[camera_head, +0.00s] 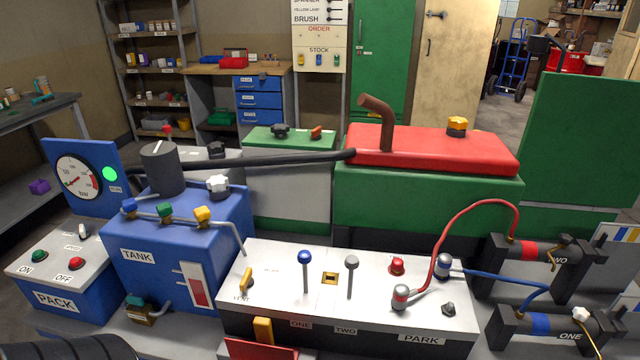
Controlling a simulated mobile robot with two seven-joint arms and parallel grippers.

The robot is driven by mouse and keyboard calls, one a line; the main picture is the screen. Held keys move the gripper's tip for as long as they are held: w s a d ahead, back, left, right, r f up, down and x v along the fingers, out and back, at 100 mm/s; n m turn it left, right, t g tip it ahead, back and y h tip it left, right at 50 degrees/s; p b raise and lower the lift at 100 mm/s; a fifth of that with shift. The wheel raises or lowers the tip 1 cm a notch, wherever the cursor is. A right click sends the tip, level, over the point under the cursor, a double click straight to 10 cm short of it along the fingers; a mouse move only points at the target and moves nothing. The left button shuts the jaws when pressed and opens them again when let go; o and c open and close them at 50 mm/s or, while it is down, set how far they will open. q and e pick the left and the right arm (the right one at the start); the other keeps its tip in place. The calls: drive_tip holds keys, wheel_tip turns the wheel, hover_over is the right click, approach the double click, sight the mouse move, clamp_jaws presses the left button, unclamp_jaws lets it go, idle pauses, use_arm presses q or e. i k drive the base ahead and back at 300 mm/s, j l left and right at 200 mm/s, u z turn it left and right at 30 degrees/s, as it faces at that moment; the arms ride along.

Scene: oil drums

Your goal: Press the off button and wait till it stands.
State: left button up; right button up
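The red OFF button (76,263) sits on the sloped grey top of the blue PACK box (88,302) at the lower left. A green ON button (40,256) is left of it, and a small white-tipped lever (83,230) stands behind. Behind the box, a blue panel carries a round bar gauge (78,178) with a red zone at its right and a lit green lamp (110,174). The needle's exact reading is too small to tell. Whether the OFF button is pressed in cannot be told. Neither of my grippers is in view.
The blue TANK (140,285) with coloured valve knobs stands right of the PACK box. A lever panel (270,262) is at front centre. Red and blue hoses (508,275) run to two cylinders at right. A black ribbed object (75,350) fills the lower left edge.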

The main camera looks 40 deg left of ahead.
sight(76, 261)
drive_tip(key=u, duration=2.8)
